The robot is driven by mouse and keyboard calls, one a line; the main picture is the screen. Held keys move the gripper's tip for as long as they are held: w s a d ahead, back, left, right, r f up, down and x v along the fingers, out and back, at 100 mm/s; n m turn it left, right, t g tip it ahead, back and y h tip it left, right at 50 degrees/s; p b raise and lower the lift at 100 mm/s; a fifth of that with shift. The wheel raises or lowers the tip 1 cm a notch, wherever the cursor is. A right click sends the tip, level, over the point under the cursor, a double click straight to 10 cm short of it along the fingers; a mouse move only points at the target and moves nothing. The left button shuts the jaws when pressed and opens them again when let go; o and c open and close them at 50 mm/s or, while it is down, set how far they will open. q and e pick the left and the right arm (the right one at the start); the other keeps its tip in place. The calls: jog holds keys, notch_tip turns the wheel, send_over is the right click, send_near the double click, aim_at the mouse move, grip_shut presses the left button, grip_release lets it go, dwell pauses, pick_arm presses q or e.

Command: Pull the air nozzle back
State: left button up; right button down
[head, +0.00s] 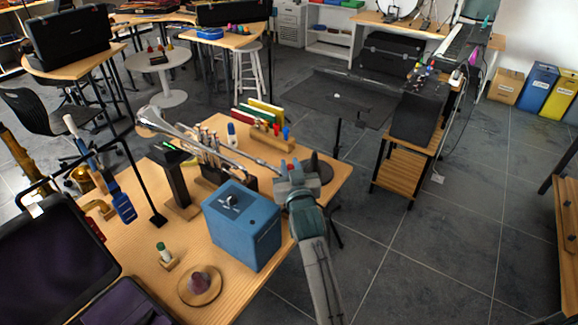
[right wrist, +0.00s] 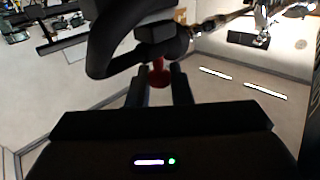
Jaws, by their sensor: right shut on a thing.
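My right gripper (head: 297,180) is at the right edge of the wooden table, just beyond the blue box. In the right wrist view its two dark fingers (right wrist: 160,88) are shut on a small red part (right wrist: 160,74), which I take to be the air nozzle. The red part sits directly under a dark curved body (right wrist: 140,40). In the head view a dark rounded thing (head: 321,170) stands beside the gripper, and the gripper hides most of what it holds. My left gripper is not in view.
The blue box (head: 240,225) stands close to my right gripper. A silver trumpet (head: 185,133) reaches across the table toward it. Open floor lies right of the table.

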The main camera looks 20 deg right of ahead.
jog(key=shift+s+d+p, duration=0.4)
jog(key=shift+s+d, duration=0.35)
jog(key=shift+s, duration=0.25)
jog(key=shift+s+d+f, duration=0.1)
jog(key=shift+s+d, duration=0.05)
jog(key=shift+s, duration=0.05)
jog(key=shift+w+f, duration=0.1)
jog(key=c, duration=1.6)
grip_release()
jog(key=shift+o, duration=1.1)
jog(key=shift+d, duration=0.1)
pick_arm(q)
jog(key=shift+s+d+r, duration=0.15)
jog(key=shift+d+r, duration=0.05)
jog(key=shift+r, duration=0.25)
pick_arm(e)
jog(key=shift+d, duration=0.1)
